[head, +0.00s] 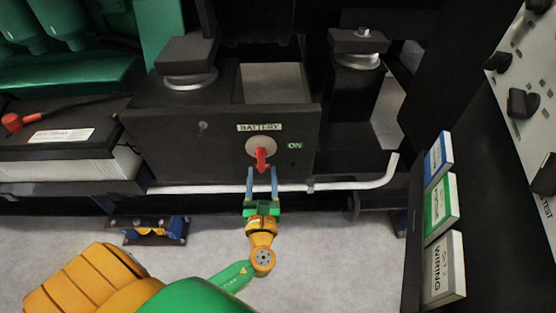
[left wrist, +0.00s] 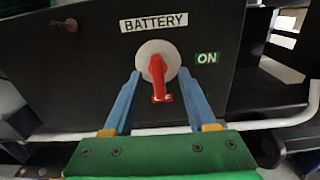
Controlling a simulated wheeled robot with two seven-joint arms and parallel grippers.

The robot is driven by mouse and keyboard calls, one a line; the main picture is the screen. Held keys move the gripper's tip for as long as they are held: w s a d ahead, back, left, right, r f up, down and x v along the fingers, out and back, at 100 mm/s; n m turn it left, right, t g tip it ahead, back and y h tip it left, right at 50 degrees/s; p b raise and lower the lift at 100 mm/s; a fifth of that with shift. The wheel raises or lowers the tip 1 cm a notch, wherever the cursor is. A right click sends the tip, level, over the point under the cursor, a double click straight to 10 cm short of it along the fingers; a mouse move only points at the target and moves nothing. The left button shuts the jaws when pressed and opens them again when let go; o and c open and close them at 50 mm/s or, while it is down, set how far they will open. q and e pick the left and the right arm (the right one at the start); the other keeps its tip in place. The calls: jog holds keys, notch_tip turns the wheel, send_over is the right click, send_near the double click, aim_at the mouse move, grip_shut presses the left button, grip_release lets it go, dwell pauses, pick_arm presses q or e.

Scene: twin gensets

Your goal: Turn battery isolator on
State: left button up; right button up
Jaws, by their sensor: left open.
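The battery isolator has a red handle (head: 262,158) on a pale round disc (head: 249,146), set in a dark panel (head: 180,142) under a BATTERY label (head: 260,127). The handle points down, and a green ON label (head: 295,146) sits to the right of the disc. In the left wrist view the red handle (left wrist: 158,76) stands between the two blue fingers. A small red label, partly covered, shows below the handle's tip. My left gripper (head: 262,170) is open, with one finger on each side of the handle; I cannot tell whether they touch it. My right gripper is not in view.
A white pipe (head: 350,184) runs along below the panel and bends up at the right. A battery (head: 60,165) with a red terminal cap stands at the left. Binders (head: 443,268) and a control panel (head: 525,70) are at the right. Bare floor (head: 340,240) lies below.

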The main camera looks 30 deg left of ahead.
aim_at(260, 156)
pick_arm(q)
jog(key=x, duration=0.6)
jog(key=shift+a+f, duration=0.1)
jog(key=shift+a, duration=0.25)
jog(key=shift+w, duration=0.15)
grip_shut()
